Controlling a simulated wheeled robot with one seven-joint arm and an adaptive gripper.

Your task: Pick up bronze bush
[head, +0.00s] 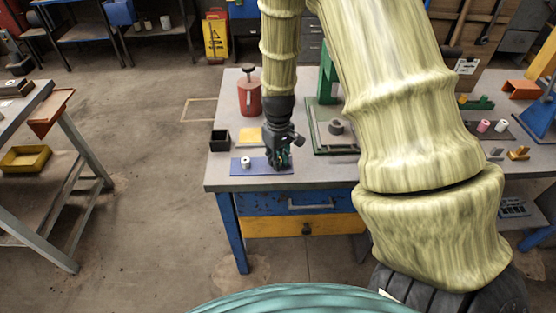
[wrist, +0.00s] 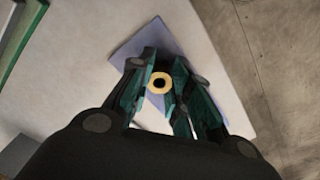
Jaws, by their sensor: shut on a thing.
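The bronze bush (wrist: 152,83) shows in the wrist view as a small yellowish ring with a dark hole, seen end-on. My gripper (wrist: 159,88) has its dark green fingers on both sides of it and is shut on it. In the head view my gripper (head: 279,162) is low over the right part of a blue mat (head: 262,170) on the workbench. The bush is hidden behind the fingers there. Whether it touches the mat I cannot tell.
A small white cylinder (head: 245,162) stands on the mat, left of my gripper. A black box (head: 219,141), a yellow block (head: 252,135) and a red can (head: 249,97) are nearby. A green press (head: 327,80) stands to the right. The bench's front left corner is clear.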

